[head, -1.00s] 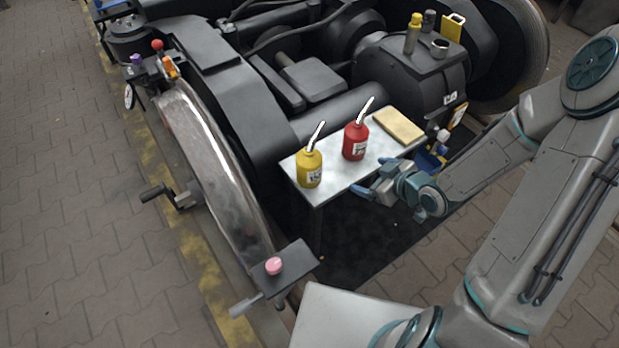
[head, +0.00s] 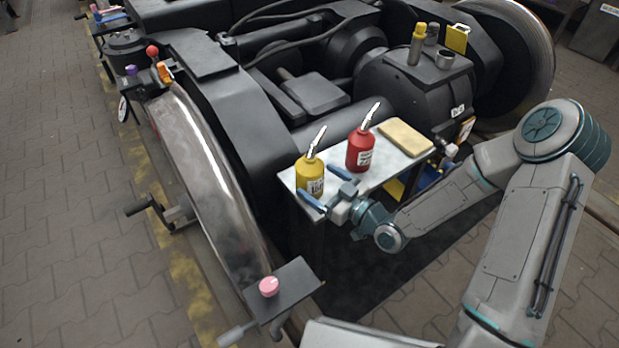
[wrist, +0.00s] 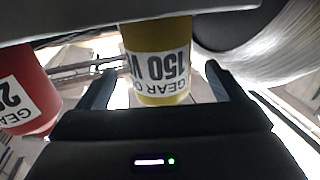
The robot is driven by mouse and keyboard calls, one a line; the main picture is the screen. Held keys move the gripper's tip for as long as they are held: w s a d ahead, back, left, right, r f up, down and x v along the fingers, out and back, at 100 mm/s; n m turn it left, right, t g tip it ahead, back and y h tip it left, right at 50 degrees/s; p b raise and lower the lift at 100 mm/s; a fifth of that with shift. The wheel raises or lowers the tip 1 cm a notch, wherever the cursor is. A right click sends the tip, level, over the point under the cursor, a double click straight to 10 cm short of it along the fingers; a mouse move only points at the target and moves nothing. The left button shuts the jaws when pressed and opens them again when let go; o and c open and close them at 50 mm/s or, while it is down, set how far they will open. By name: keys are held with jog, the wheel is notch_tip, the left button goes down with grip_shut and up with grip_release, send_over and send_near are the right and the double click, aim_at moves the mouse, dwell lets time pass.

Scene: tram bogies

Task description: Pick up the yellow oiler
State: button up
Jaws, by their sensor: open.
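The yellow oiler (head: 311,178) stands upright on the left end of a small light table (head: 375,178), its pale spout tilted up to the right. My gripper (head: 325,187) is open at the oiler, its blue fingers pointing at it from the front right. In the wrist view the yellow oiler (wrist: 158,62) shows between my two open fingers (wrist: 160,90), its label reading "GEAR O… 150". I cannot tell whether either finger touches it. The red oiler (head: 360,150) stands just to the right on the same table; it also shows at the left of the wrist view (wrist: 24,92).
A tan pad (head: 405,137) lies at the table's right end. A large steel wheel (head: 207,175) and the dark bogie frame (head: 240,105) stand close on the left and behind. A bracket with a pink knob (head: 269,287) sits in front. Brick floor at left is open.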

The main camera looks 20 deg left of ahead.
jog(key=b+x, duration=0.2)
jog(key=x, duration=0.4)
jog(key=shift+d, duration=0.1)
jog(key=c, duration=1.4)
